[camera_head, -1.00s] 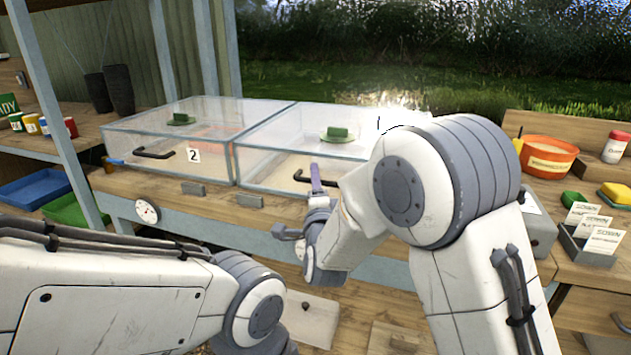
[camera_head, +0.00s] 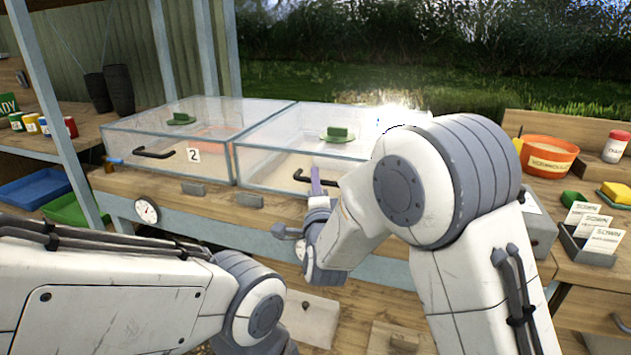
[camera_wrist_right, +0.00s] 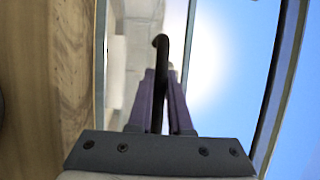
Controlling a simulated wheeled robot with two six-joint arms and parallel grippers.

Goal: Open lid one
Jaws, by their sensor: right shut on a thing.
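Two clear lidded boxes stand side by side on the bench. The left box (camera_head: 150,130) carries a "2" label (camera_head: 193,155) and a black handle (camera_head: 153,153). The right box's lid (camera_head: 285,130) lies flat and looks closed; its number is hidden behind my right arm. My right gripper (camera_head: 316,181) is at the front of the right box. In the right wrist view my right gripper (camera_wrist_right: 160,90) is shut on the black handle (camera_wrist_right: 158,60), which runs between the purple fingers. The handle's left part (camera_head: 302,178) shows in the head view. My left gripper is out of view; only its arm shows.
Green blocks on small dishes show at each box (camera_head: 180,118) (camera_head: 337,134). A round dial (camera_head: 147,210) is on the bench's front edge. At right are an orange bowl (camera_head: 548,157), a seed packet holder (camera_head: 585,247) and a shaker (camera_head: 615,147).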

